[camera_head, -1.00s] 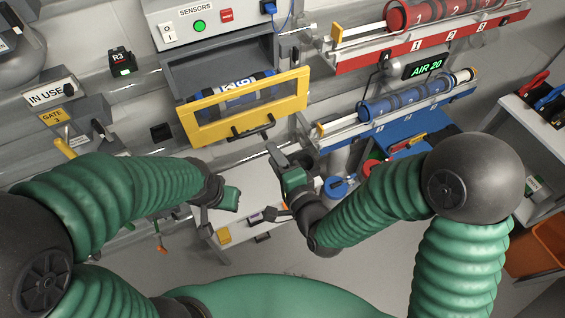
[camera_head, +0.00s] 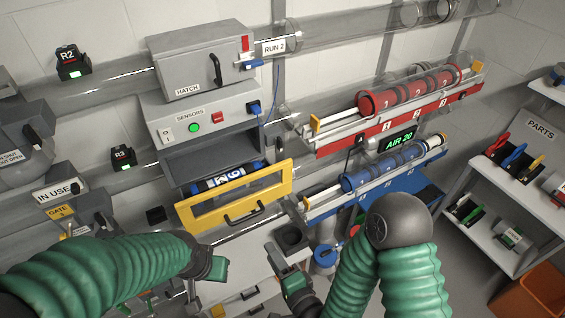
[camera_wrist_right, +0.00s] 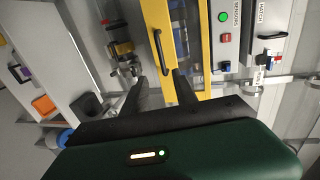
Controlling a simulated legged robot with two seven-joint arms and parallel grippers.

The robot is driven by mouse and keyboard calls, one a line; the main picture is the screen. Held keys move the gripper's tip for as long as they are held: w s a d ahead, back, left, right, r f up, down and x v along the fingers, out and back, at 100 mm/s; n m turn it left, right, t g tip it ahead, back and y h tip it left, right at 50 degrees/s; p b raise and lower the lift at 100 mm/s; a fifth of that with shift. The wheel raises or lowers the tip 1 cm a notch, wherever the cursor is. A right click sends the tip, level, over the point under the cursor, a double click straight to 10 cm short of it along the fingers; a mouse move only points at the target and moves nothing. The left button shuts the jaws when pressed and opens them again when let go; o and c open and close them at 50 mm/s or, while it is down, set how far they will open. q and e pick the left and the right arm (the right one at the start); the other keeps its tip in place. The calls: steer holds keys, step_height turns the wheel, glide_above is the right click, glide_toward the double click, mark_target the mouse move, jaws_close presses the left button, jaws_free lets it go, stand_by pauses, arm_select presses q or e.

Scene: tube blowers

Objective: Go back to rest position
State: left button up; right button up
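My right gripper (camera_head: 285,255) is in the lower middle of the head view, above the pale table. In the right wrist view its two dark fingers (camera_wrist_right: 160,85) stand apart with nothing between them, in front of the yellow-framed door (camera_wrist_right: 152,25) and its dark handle. My left gripper (camera_head: 205,280) is at the lower left of the middle, with its green part showing. Its fingertips are too small and hidden to tell their opening. Both arms are bent, with the grippers in front of my body and apart from each other.
The yellow-framed door (camera_head: 228,207) stands below the sensors box (camera_head: 200,122). A red tube rack (camera_head: 395,122) and a blue tube rack (camera_head: 380,183) are to the right. A dark cup (camera_head: 291,237) is near my right gripper. A parts shelf (camera_head: 495,240) stands at right.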

steer(key=w+d+f+n+g+h+b, duration=0.3)
steer(key=d+f+n+g+h+b, duration=0.4)
steer(key=d+f+b, duration=0.5)
steer(key=s+d+f+n+g+h+b, duration=0.1)
steer(key=s+d+f+n+g+b, duration=0.1)
steer(key=s+d, duration=0.8)
steer(key=d+n+g+b, duration=0.1)
steer(key=d+n+b, duration=0.1)
steer(key=d+b, duration=0.1)
steer(key=shift+d+f+h, duration=0.25)
steer(key=shift+f+h, duration=0.1)
steer(key=shift+h, duration=0.05)
steer(key=shift+s, duration=0.1)
